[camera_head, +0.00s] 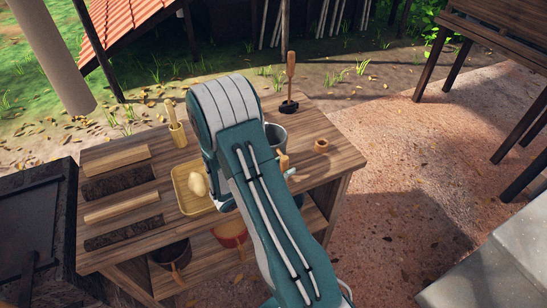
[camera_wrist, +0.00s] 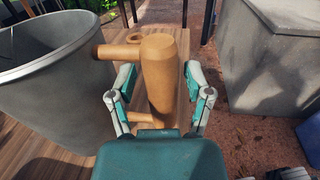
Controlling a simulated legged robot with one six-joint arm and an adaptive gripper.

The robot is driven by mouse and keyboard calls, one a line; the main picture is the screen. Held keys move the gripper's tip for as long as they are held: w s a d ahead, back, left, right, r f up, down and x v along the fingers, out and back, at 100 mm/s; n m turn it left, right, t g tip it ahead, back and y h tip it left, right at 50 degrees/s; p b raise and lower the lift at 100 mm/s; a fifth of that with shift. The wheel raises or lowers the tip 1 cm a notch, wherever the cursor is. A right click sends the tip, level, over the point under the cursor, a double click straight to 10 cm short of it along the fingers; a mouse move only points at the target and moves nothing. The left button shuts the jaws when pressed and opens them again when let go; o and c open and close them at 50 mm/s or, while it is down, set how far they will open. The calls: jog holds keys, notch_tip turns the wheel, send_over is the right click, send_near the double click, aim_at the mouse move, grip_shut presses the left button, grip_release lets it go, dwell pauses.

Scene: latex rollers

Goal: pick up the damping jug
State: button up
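A tall brown jug-like vessel (camera_wrist: 158,85) stands in the middle of the wrist view, with a stub (camera_wrist: 117,51) jutting left from its upper body and another low on its left. I take it for the damping jug. Part of it shows beside my arm in the head view (camera_head: 283,161). My gripper (camera_wrist: 161,72) is open, with one finger on each side of the vessel. I cannot tell whether either finger touches it. In the head view my arm hides most of the gripper and the vessel's lower part.
A grey bucket (camera_wrist: 40,75) stands close on the vessel's left; it shows in the head view (camera_head: 276,134). A small brown cup (camera_head: 321,146) sits to the right on the wooden table (camera_head: 335,163). A yellow tray (camera_head: 186,201) and a long-handled tool (camera_head: 290,75) are also there.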

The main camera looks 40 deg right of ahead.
grip_shut()
jog(key=shift+r, duration=0.1)
